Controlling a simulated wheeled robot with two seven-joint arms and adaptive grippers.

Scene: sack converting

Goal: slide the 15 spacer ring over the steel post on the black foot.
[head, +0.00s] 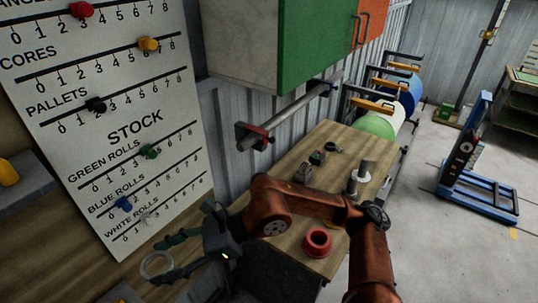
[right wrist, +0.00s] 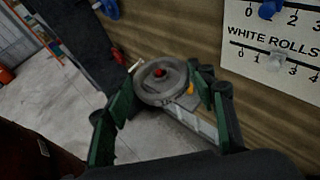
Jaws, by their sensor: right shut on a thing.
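My right gripper (head: 178,265) reaches left past the bench and is shut on a pale grey ring (head: 157,264) at its fingertips. In the right wrist view the green fingers of the right gripper (right wrist: 158,95) press on both sides of the grey ring (right wrist: 143,97). A small red spot shows at the ring's middle. No number is readable on it. A bright steel post (head: 365,169) stands upright on the bench, far to the right of the gripper; its foot is hard to make out. The ring is well apart from the post. My left gripper is out of view.
A red ring-shaped part (head: 318,241) lies on the near end of the wooden bench (head: 345,138). Several small dark parts (head: 304,172) stand left of the post. The stock board (head: 110,110) is upright behind the gripper. A green cabinet (head: 305,45) hangs above the bench.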

